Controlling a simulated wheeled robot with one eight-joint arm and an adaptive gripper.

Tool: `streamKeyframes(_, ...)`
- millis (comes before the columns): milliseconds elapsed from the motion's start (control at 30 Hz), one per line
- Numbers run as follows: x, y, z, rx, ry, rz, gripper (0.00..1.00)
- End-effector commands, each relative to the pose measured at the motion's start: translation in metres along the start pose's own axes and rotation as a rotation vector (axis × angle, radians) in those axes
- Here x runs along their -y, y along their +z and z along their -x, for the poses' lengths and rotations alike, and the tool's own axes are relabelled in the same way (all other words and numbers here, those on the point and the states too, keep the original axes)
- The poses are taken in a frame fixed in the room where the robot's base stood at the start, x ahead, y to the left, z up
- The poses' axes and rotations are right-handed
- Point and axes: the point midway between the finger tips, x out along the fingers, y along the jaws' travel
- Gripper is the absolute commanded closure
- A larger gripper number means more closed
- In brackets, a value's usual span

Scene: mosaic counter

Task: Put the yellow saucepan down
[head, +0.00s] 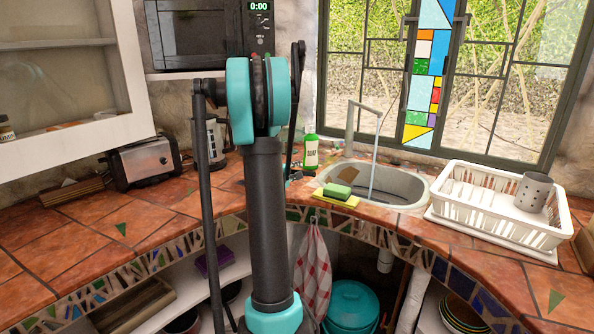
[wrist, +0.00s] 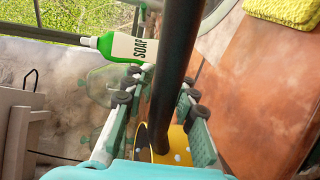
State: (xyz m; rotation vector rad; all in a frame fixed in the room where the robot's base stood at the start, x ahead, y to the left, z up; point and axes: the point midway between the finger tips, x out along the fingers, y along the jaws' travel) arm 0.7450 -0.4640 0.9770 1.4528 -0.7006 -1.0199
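The yellow saucepan (wrist: 178,146) shows only in part, low in the wrist view, with pale dots on its yellow side. Its long dark handle (wrist: 177,60) runs up through the wrist view between the fingers of my gripper (wrist: 164,85). The fingers stand close on both sides of the handle, so my gripper looks shut on it. In the head view my arm hides most of the gripper and I cannot make out the saucepan. Whether the saucepan touches the counter is hidden.
The tiled counter (head: 150,220) has bare room at the left. A toaster (head: 146,162) and kettle (head: 216,138) stand at the back. A green soap bottle (head: 311,152), sponges (head: 337,192), the sink (head: 405,185) and a white dish rack (head: 480,208) are to the right.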

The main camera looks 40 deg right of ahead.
Motion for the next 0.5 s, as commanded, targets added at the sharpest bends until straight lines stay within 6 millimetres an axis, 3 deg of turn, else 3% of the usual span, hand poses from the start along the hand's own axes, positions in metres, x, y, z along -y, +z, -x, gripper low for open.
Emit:
streamKeyframes(367, -0.001, 0.000, 0.001, 0.000, 0.000, 0.000, 0.63)
streamKeyframes(500, -0.001, -0.001, 0.012, -0.002, 0.000, 0.001, 0.63)
